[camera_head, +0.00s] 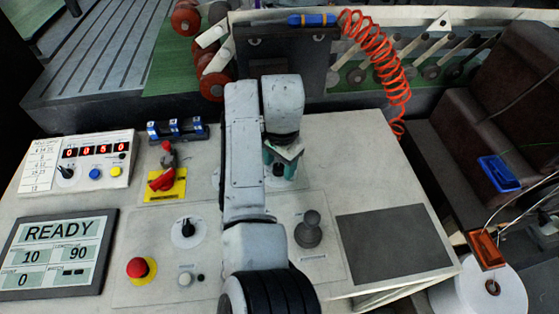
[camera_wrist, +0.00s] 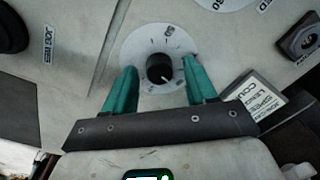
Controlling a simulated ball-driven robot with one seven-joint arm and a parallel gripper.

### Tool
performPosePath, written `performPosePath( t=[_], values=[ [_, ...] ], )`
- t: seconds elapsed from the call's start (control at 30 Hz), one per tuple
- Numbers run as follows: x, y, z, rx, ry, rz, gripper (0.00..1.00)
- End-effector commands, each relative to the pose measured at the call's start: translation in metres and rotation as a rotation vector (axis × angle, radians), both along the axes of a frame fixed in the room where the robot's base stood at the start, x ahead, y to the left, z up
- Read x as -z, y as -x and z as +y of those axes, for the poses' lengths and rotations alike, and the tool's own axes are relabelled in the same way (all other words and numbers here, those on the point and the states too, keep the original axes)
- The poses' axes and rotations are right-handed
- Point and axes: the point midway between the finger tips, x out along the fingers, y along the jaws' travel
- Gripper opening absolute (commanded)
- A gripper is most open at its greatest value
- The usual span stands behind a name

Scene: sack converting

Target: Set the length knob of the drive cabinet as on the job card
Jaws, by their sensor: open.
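My gripper (camera_head: 283,158) is over the drive cabinet's pale top (camera_head: 230,285), partly hidden by my arm in the head view. In the wrist view my gripper (camera_wrist: 160,67) has its two teal fingers apart, one on each side of a black round knob (camera_wrist: 159,69) on a white dial plate (camera_wrist: 137,47). A light pointer mark shows on the knob's lower right. Whether the fingers touch it cannot be told. The knob also shows in the head view (camera_head: 279,170). Its label is not readable.
A display (camera_head: 58,252) reads READY, 10, 90 and 0. A counter box (camera_head: 95,160) shows 0050. A dark mat (camera_head: 395,248) lies bare at right.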

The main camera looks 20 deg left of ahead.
Motion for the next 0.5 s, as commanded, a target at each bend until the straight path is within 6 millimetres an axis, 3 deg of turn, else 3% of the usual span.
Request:
performPosePath(
  t=[0.2, 0.5],
  values=[
    [0.0003, 0.0, -0.0002, 0.001, 0.0, 0.0, 0.56],
    [0.0, -0.0001, -0.0001, 0.001, 0.0, 0.0, 0.28]
  ],
)
